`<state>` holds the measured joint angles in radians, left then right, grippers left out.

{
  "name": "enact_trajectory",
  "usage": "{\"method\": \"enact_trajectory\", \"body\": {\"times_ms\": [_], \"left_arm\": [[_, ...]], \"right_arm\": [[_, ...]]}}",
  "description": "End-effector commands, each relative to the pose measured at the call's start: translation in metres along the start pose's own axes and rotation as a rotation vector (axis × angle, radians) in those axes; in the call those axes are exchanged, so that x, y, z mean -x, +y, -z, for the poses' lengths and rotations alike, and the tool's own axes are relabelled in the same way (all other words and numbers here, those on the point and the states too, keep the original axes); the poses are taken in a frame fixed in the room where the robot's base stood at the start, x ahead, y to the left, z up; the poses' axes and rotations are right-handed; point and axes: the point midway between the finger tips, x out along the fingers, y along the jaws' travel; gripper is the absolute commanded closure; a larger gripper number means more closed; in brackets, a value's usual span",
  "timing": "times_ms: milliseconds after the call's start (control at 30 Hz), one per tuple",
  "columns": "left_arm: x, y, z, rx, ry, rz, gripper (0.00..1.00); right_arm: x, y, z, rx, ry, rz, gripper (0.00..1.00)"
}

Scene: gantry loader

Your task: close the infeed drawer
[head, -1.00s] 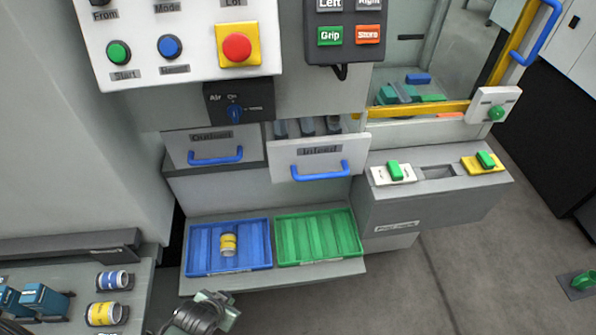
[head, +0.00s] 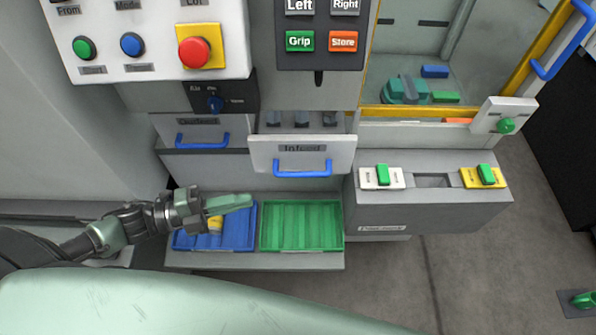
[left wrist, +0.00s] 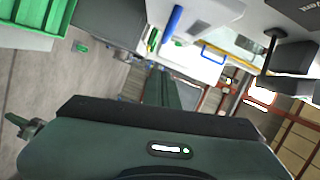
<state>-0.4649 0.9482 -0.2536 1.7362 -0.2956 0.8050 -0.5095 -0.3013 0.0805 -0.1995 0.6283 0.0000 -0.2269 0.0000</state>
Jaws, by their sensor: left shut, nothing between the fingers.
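The infeed drawer (head: 302,154) is pulled out from the machine front, with a white front, a label and a blue bar handle (head: 302,174). Dark parts show inside it behind the front. My left gripper (head: 250,200) is shut and empty, pointing right over the blue tray, lower and to the left of the drawer handle, not touching it. In the left wrist view a blue bar handle (left wrist: 172,30) on a white panel shows at the top; I take it for the infeed handle. My right gripper is not in view.
The outfeed drawer (head: 200,130) beside it looks shut. A blue tray (head: 183,243) holding a yellow roll and an empty green tray (head: 301,225) lie on the shelf below. A grey box (head: 430,205) with green switches juts out at right.

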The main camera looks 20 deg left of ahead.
Motion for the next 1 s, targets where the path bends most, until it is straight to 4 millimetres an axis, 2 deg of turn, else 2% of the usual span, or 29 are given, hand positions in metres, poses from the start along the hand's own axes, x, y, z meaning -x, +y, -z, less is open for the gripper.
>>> {"method": "enact_trajectory", "body": {"times_ms": [133, 267, 667, 800, 1000], "left_arm": [[0.0, -0.004, 0.009, -0.025, 0.052, 0.0, 1.0], [-0.015, -0.006, 0.01, -0.025, 0.053, 0.005, 1.0], [-0.1, -0.009, 0.014, -0.022, 0.051, 0.006, 1.0], [-0.104, -0.007, -0.008, -0.025, 0.048, 0.002, 1.0], [-0.107, -0.005, -0.022, -0.022, 0.049, 0.001, 1.0]], "right_arm": [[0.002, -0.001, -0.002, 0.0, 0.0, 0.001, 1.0], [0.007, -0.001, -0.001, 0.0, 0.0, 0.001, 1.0], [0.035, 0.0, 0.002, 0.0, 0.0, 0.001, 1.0], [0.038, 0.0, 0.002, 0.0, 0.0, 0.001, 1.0], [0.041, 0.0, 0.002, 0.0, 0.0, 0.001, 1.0]]}}
